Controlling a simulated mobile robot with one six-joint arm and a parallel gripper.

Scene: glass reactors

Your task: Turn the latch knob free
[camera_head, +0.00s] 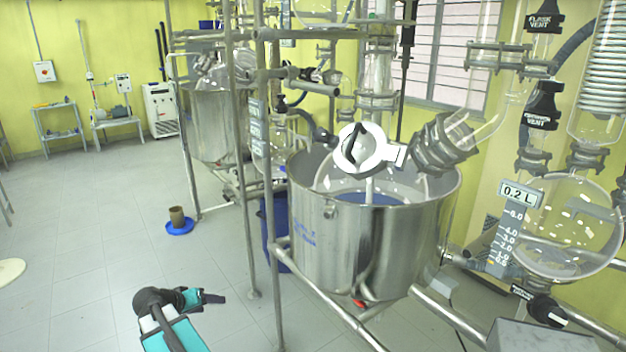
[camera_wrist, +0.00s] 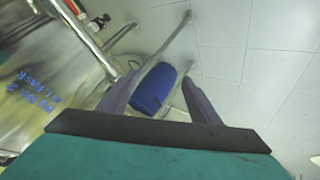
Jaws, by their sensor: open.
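The glass reactor (camera_head: 372,245) stands in a steel vessel at the centre right of the head view. On its top is a round white port cover (camera_head: 362,149) with a black curved handle (camera_head: 354,145) and a white tab at its right side. A latch knob is too small to tell apart there. My gripper (camera_head: 216,297) is low at the front left in the head view, well apart from the reactor. In the wrist view my gripper (camera_wrist: 158,80) is open with nothing between its fingers. The steel vessel wall (camera_wrist: 45,85) is at the left there.
A blue bin (camera_wrist: 153,88) stands on the floor beyond my fingers. Steel frame posts (camera_head: 262,190) rise left of the vessel, with lower rails (camera_head: 325,300) in front. A second reactor (camera_head: 212,115) stands behind.

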